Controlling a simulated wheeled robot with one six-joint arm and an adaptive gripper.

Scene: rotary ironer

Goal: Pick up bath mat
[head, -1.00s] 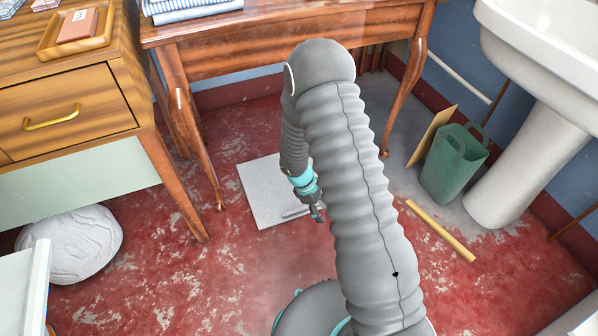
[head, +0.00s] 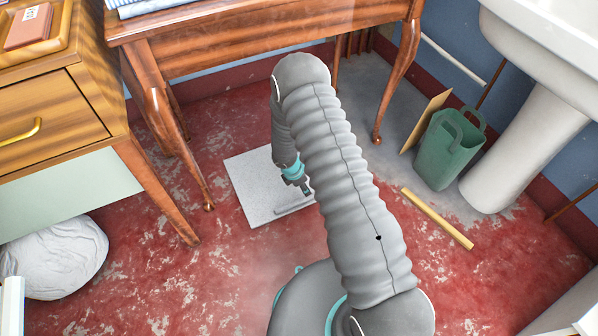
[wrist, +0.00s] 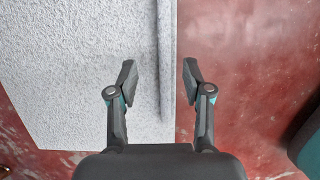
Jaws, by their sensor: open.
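The bath mat (head: 250,190) is a pale grey, speckled flat sheet on the red floor, partly hidden behind my arm in the head view. A raised grey strip, like a folded-up edge, runs along its right side in the wrist view (wrist: 166,50). My gripper (head: 308,190) points down over the right part of the mat, by this strip. In the wrist view my gripper (wrist: 160,75) is open, with the strip in line with the gap between its fingers. Nothing is held. The height above the mat is hard to tell.
A wooden table (head: 250,55) stands behind the mat, with its legs on both sides. A wooden drawer cabinet (head: 50,100) and a white bundle (head: 60,260) are at left. A green bin (head: 448,150), a wooden strip (head: 437,218) and a sink pedestal (head: 515,150) are at right.

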